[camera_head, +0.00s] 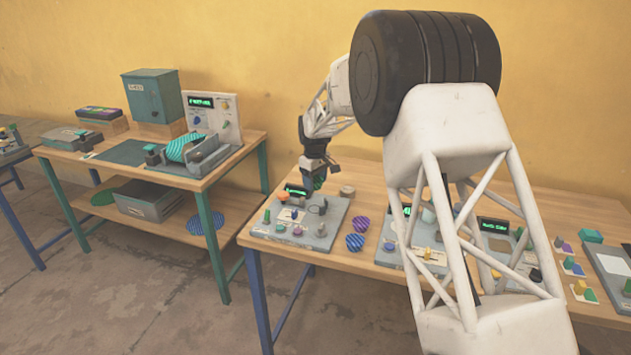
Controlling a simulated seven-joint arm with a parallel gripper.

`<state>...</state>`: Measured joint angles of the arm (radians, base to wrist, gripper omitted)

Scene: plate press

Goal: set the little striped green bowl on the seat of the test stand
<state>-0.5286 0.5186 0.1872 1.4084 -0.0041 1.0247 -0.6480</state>
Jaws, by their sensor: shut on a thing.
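My gripper (317,168) is above the back of a grey panel on the right-hand table, pointing down. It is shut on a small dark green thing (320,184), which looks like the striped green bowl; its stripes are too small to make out. The grey panel (272,234), which looks like a test stand, has a green-lit display, several knobs and a dark ring (318,207) at its right. I cannot tell for sure which part is the seat. The held bowl is just above or behind the panel's back edge; the gap is unclear.
A wooden block (347,191) stands behind. More panels stand right, partly behind my arm. The left table holds a press (200,160) with teal striped material and a cabinet (154,96).

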